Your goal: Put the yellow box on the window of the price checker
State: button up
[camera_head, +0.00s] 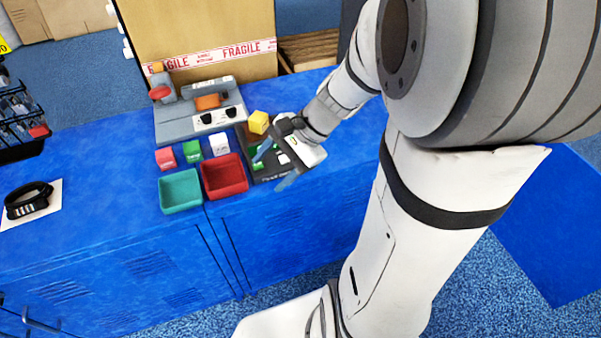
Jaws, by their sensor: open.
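The small yellow box (258,122) stands at the back edge of a black flat unit, just right of the grey machine; whether it rests on the unit or behind it I cannot tell. The black unit (257,177), with green parts and small lettering at its front, looks like the price checker, but the lettering is too small to read. My gripper (275,166) is open and empty over this unit, its blue fingers apart, nearer the front than the yellow box. My gripper hides much of the unit, including part of any window.
A grey machine (177,127) with a red knob and orange block stands at left. Red, green and white small boxes (192,150) stand before it. A teal tray (181,191) and red tray (225,177) sit in front. A large carton (200,35) stands behind.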

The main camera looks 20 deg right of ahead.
jog(key=s+d+r+n+h, duration=0.2)
jog(key=s+n+h, duration=0.5)
jog(key=n, duration=0.5)
jog(key=shift+d+r+n, duration=0.25)
jog(key=shift+d+n, duration=0.05)
jog(key=shift+d, duration=0.3)
